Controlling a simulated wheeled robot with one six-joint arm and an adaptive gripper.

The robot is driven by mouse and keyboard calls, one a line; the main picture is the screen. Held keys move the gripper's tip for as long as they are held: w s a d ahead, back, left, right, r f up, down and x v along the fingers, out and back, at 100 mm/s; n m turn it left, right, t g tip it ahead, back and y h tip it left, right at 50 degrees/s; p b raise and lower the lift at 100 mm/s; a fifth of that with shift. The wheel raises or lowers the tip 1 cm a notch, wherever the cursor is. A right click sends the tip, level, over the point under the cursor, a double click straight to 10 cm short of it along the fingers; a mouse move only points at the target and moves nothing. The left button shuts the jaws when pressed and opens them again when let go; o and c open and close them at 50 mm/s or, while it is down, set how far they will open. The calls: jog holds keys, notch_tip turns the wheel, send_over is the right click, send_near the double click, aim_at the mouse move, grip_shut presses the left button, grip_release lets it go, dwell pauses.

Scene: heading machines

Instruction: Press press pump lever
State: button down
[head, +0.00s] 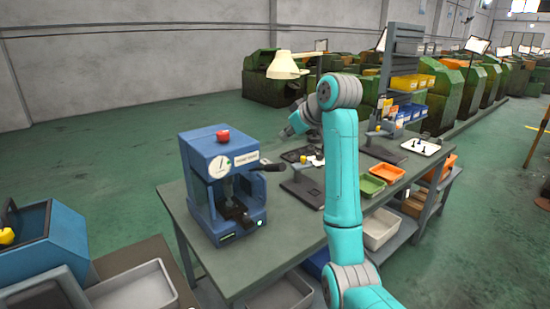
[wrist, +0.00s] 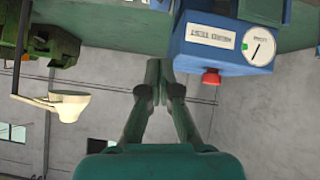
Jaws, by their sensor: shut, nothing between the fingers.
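The blue press (head: 196,165) stands on the left part of the workbench, with a round dial and a red button (head: 223,136) on top. Its lever (head: 262,169) sticks out to the right from its upper body and ends in a dark knob. My gripper (head: 284,133) is up behind and to the right of the press, apart from it and above the lever. In the wrist view the press (wrist: 205,42) shows upside down at upper right, with its dial (wrist: 258,47); the lever is not clear there. My gripper fingers (wrist: 159,66) come together, empty.
The grey-green workbench (head: 262,245) has free room in front of the press. A lamp (head: 285,65) stands beyond my gripper. A green tray (head: 371,186) and an orange tray (head: 387,172) lie to the right. A blue machine (head: 45,250) stands at far left.

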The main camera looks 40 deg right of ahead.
send_over(277, 164)
jog(key=w, duration=0.2)
jog(key=f, duration=0.6)
jog(key=shift+s+a+f, duration=0.1)
jog(key=shift+s+a, duration=0.1)
jog(key=shift+a, duration=0.1)
jog(key=shift+s+d+f, duration=0.15)
jog(key=shift+f, duration=0.4)
jog(key=shift+s+d+f, duration=0.1)
jog(key=shift+s+f, duration=0.05)
jog(key=shift+f, duration=0.35)
jog(key=shift+s+d+f, duration=0.15)
jog(key=shift+s+f, duration=0.2)
jog(key=shift+f, duration=0.45)
jog(key=shift+s+f, duration=0.1)
